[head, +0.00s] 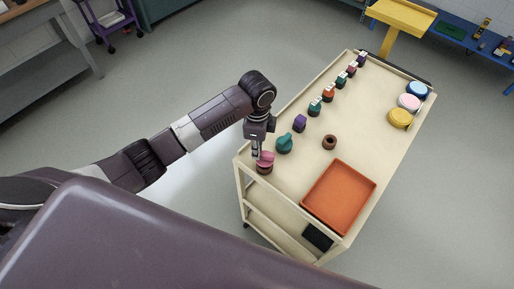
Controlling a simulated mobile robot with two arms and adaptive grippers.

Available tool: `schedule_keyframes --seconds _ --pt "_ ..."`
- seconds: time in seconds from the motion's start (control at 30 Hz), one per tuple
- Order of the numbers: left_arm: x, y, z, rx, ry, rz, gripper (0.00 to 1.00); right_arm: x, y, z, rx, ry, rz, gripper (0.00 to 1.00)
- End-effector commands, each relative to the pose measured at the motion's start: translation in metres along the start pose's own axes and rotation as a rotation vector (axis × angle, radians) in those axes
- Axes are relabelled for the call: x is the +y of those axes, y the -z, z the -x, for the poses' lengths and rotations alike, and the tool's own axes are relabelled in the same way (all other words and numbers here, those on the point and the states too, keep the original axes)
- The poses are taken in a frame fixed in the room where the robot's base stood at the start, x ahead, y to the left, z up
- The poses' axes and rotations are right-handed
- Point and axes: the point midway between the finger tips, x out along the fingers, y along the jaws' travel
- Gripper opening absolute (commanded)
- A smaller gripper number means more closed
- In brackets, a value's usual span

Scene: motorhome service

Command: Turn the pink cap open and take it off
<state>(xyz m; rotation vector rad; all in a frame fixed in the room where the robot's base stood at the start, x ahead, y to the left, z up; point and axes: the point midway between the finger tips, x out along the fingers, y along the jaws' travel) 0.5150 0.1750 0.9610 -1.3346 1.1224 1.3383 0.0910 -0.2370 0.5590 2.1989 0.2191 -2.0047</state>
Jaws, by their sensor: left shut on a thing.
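The pink cap (266,157) sits on a small brown base (264,169) at the near left corner of the cream cart's top (312,135). My left gripper (257,155) reaches down from above and is shut on the pink cap. The fingers are small in this view and partly cover the cap's left side. I cannot tell whether the cap is turned or still seated fully on the base. My right gripper is not in view.
A teal cap (284,144) stands close to the right, with a purple one (299,123) and several small capped items behind. A brown ring (329,142) and an orange tray (339,196) are to the right. Blue (416,89), pink and yellow (400,118) round lids line the far right edge.

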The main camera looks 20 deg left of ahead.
Motion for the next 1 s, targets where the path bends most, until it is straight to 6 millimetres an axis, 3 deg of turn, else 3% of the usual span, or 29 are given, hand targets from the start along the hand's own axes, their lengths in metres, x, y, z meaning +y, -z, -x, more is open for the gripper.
schedule_keyframes --seconds 0.53,1.0 --pt "0.000 0.000 -0.001 0.000 0.000 0.000 0.00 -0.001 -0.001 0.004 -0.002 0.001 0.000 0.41" --pt "0.000 0.000 -0.014 0.000 0.000 0.000 0.00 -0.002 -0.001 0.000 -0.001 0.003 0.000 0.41"
